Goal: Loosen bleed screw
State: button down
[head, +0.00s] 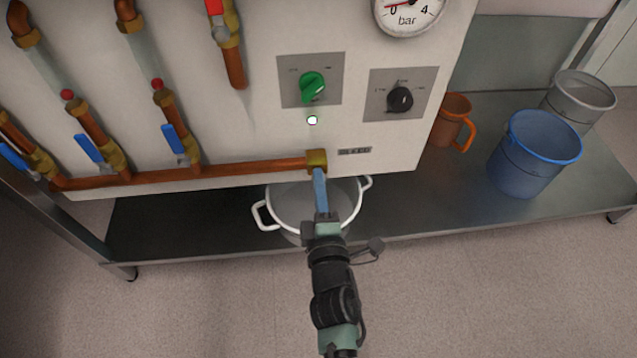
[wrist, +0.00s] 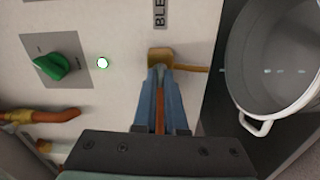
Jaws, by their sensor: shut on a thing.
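The brass bleed fitting (head: 316,158) sits at the right end of the lower copper pipe, low on the white panel. It also shows in the wrist view (wrist: 160,53), with a short brass-coloured tube pointing right from it. My gripper (head: 318,172) reaches up to this fitting with its blue fingers. In the wrist view my gripper (wrist: 160,72) has its fingertips close together at the fitting, shut on the bleed screw, which the fingers hide. The copper pipe (wrist: 159,112) shows between the fingers. A label starting "BLE" (wrist: 160,14) is beside the fitting.
A white-rimmed pot (head: 264,216) stands on the dark shelf below the fitting. A green knob (head: 313,86), a black knob (head: 400,99) and a pressure gauge (head: 408,12) are above. An orange mug (head: 452,119) and blue bucket (head: 530,160) stand right. Blue-handled valves (head: 174,140) are left.

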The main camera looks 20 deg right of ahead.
dwell(0.3)
jog(key=c, duration=1)
grip_release()
jog(key=shift+s, duration=0.1)
jog(key=shift+p+v, duration=1)
jog(key=shift+v, duration=5.45)
